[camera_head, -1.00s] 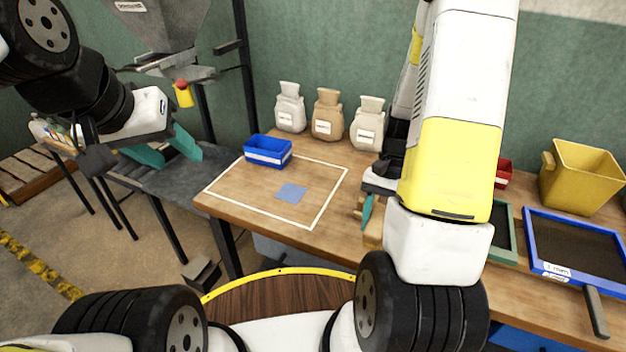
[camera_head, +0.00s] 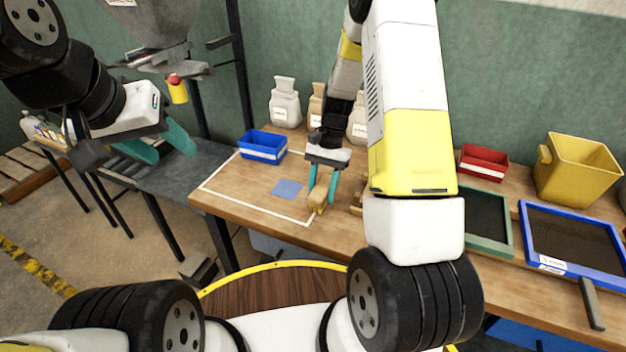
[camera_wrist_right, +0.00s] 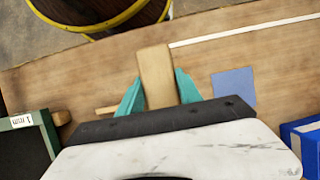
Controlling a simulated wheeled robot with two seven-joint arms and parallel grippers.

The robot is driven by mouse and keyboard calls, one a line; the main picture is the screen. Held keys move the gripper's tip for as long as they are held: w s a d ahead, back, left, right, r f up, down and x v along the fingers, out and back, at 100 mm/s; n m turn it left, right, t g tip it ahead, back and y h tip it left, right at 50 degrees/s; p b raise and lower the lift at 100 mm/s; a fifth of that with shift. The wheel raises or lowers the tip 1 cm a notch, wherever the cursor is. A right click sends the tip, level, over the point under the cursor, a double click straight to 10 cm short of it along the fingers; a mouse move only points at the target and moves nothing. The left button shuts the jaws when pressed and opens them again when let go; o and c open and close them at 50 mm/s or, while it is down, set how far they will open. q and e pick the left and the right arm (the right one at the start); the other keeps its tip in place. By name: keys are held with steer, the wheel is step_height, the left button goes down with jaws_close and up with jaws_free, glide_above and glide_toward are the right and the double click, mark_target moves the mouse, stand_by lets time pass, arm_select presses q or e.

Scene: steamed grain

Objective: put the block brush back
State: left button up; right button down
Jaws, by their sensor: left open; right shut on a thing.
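The block brush (camera_head: 318,197), a small wooden block, is between the teal fingers of my right gripper (camera_head: 323,186), which is shut on it. They are over the right edge of the white outline on the table, right of the flat blue patch (camera_head: 287,189). In the right wrist view the brush (camera_wrist_right: 155,75) sticks out ahead of the fingers; its bristles are hidden there. I cannot tell whether it touches the table. My left gripper (camera_head: 165,148) is open and empty at the left, by the grey stand, away from the brush.
On the wooden table (camera_head: 245,205) are a blue bin (camera_head: 262,146), several sacks (camera_head: 285,103), a red bin (camera_head: 483,162), a yellow bucket (camera_head: 577,170) and framed sieves (camera_head: 575,245). A small wooden piece (camera_head: 356,202) is partly hidden behind my right arm. The outlined area is mostly clear.

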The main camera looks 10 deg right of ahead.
steer(key=shift+s+f, duration=0.1)
steer(key=shift+f, duration=1.65)
steer(key=shift+f, duration=0.1)
steer(key=c, duration=0.8)
jaws_free()
